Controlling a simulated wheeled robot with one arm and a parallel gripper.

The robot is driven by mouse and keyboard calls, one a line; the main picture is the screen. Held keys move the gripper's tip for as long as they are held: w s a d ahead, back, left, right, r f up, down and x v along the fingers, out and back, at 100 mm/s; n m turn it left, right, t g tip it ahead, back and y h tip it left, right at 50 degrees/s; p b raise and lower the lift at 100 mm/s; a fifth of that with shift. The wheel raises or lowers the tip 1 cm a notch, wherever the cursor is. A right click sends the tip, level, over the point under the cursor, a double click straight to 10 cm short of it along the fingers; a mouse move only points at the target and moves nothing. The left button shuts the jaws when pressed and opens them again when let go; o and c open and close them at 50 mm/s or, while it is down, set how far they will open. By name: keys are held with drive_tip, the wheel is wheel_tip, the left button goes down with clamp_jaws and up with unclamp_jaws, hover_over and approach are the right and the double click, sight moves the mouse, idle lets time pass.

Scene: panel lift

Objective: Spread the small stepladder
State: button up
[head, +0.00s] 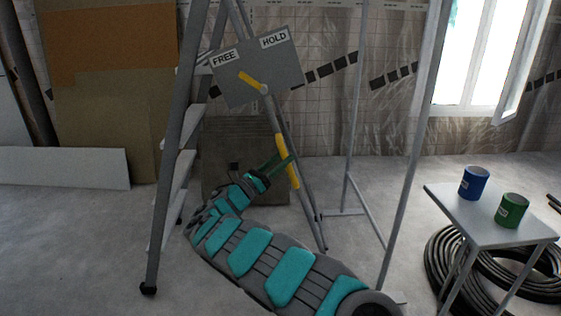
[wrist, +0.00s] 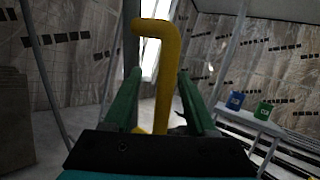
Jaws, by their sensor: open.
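The grey stepladder (head: 172,150) stands upright in the head view, its front and rear legs apart at the floor; its top is out of frame. A grey plate (head: 285,65) on it reads FREE and HOLD, and a yellow lever (head: 252,81) there points up-left, towards the FREE side. A yellow handle (head: 293,175) sits on a rear leg. My gripper (head: 284,160) is at this handle. In the wrist view the yellow handle (wrist: 163,95) stands between the green fingers of my open gripper (wrist: 158,78). I cannot tell whether either finger touches it.
A small table (head: 480,222) at the right holds a blue can (head: 474,183) and a green can (head: 512,210). Coiled black hose (head: 438,268) lies beneath it. A thin metal frame (head: 408,165) stands right of the ladder. Boards (head: 105,115) lean on the left wall.

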drive_tip(key=v, duration=0.8)
drive_tip(key=shift+b, duration=0.3)
